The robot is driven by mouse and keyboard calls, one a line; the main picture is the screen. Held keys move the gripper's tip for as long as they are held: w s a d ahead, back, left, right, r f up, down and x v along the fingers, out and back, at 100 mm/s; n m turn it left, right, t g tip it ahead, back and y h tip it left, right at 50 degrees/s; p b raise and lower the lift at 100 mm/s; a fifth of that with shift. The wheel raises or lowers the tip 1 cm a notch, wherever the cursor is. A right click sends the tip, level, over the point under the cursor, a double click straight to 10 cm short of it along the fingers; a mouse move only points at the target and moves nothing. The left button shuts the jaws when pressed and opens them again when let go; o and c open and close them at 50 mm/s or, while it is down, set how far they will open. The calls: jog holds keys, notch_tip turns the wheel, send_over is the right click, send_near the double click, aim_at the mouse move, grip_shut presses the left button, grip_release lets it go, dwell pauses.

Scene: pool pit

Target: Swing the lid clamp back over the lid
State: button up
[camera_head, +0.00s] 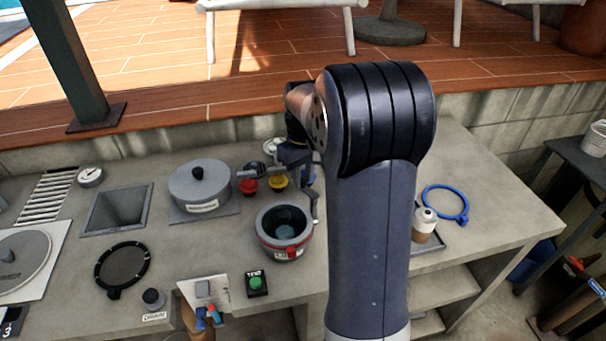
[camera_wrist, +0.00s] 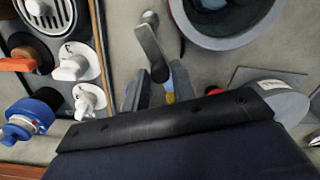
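A round grey pot (camera_head: 285,248) with a red band stands on the counter; it also shows at the top of the wrist view (camera_wrist: 228,40). Its top is a dark ring around a blue-grey middle; I cannot tell whether that is a clear lid or an open mouth. A grey metal lever, seemingly the lid clamp (camera_wrist: 150,45), stands beside the pot, turned away from its top. In the head view the clamp (camera_head: 316,208) is at the pot's right. My gripper (camera_wrist: 160,82) is open, its fingers either side of the clamp's near end. Contact is unclear. My arm hides much of the gripper in the head view.
Red (camera_head: 248,186) and yellow (camera_head: 278,183) knobs stand behind the pot. A lidded grey pot (camera_head: 200,188) is to its left and a green button box (camera_head: 257,283) in front. A tray (camera_wrist: 98,20) of fittings lies beside the clamp. A blue ring (camera_head: 462,218) lies right.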

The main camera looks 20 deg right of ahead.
grip_shut()
jog(key=shift+a, duration=0.1)
dwell(0.3)
jog(key=shift+s+a+n+p, duration=0.3)
jog(key=shift+s+a+n, duration=0.25)
jog(key=shift+n, duration=1.95)
jog(key=shift+s+a+n+p, duration=0.3)
jog(key=shift+s+n, duration=0.5)
jog(key=shift+n, duration=1.7)
jog(key=shift+s+a+n+p, duration=0.3)
jog(key=shift+s+a+n, duration=0.25)
jog(key=shift+n, duration=1.95)
jog(key=shift+s+d, duration=0.1)
jog(key=shift+o, duration=2)
grip_release()
